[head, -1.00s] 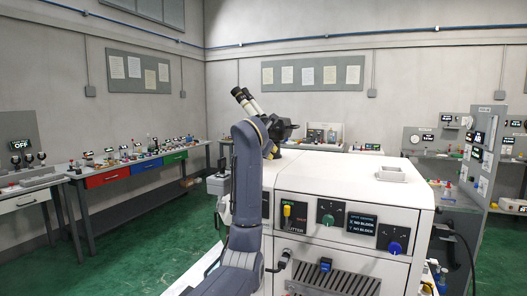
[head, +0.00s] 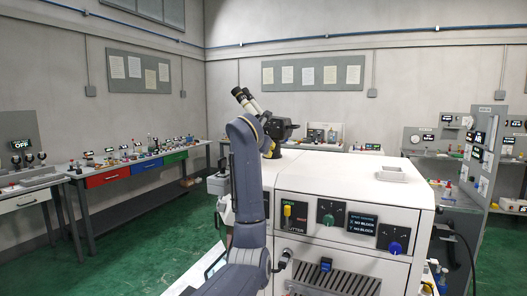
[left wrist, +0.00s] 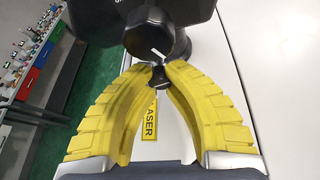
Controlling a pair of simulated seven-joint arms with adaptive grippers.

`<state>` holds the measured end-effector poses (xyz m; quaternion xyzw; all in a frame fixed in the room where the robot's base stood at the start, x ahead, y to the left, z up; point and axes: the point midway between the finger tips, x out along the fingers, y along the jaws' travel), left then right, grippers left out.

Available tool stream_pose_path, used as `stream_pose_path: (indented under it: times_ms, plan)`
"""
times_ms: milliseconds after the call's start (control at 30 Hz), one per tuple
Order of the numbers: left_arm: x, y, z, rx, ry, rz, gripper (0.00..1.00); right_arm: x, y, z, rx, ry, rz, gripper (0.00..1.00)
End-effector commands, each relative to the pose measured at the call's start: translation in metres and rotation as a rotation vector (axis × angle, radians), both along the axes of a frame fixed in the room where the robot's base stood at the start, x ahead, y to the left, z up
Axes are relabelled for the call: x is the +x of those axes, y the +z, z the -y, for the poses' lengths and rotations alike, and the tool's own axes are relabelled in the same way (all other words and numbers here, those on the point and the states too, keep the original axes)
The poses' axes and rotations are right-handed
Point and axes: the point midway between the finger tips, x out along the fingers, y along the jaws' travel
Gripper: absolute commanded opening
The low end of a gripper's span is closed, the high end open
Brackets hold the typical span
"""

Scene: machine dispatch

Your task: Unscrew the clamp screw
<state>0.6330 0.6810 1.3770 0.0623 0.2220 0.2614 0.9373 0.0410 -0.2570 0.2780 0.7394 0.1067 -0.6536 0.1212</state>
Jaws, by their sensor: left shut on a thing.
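The black microscope-like head (head: 276,127) with its two eyepieces stands on the white machine. In the left wrist view, a dark knob (left wrist: 158,76) lies between the fingertips, just below a larger black round part (left wrist: 168,42) with a white line on it. I take the dark knob to be the clamp screw. My left gripper (left wrist: 158,72) has yellow ribbed fingers that converge and are shut on this knob. In the head view my left arm hides most of that gripper. My right gripper is in neither view.
The white machine (head: 340,180) carries a yellow shutter switch, a green knob and a blue knob (head: 395,248) on its front. A small white tray (head: 390,174) sits on its top. A yellow laser label (left wrist: 149,118) lies below the fingers. Benches stand along the walls.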

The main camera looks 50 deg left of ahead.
Motion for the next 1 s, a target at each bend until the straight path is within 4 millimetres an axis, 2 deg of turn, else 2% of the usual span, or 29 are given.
stream_pose_path:
  times_ms: [500, 1000]
  plan:
    - [-0.0003, 0.0028, -0.0002, -0.319, -0.003, 0.152, 0.00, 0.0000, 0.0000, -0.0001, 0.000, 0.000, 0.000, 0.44]
    - [-0.0011, 0.0036, -0.0009, -0.409, -0.003, 0.195, 0.00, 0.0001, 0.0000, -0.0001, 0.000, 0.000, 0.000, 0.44]
